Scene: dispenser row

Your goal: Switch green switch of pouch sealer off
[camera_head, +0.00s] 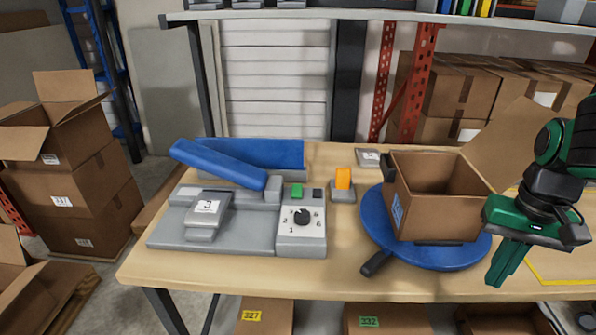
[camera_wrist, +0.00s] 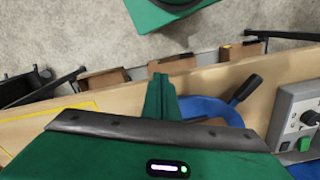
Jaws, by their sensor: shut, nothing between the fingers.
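The pouch sealer (camera_head: 250,238) is a grey machine on the left half of the table, with its blue lever arm (camera_head: 215,163) raised at a slant. Its green switch (camera_head: 297,190) is on the right-hand control panel, behind a black dial (camera_head: 302,217). In the wrist view the green switch (camera_wrist: 304,144) shows at the right edge, beside the dial. I cannot tell its on or off position. My green gripper (camera_head: 495,279) is at the right, over the table's front, far from the sealer and pointing down. Its fingers (camera_wrist: 160,78) are together and empty.
An open cardboard box (camera_head: 435,215) on a blue round turntable (camera_head: 375,225) with a black handle (camera_head: 375,264) stands between my gripper and the sealer. An orange-topped switch block (camera_head: 343,179) is right of the panel. A blue bin (camera_head: 275,153) is behind the sealer.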

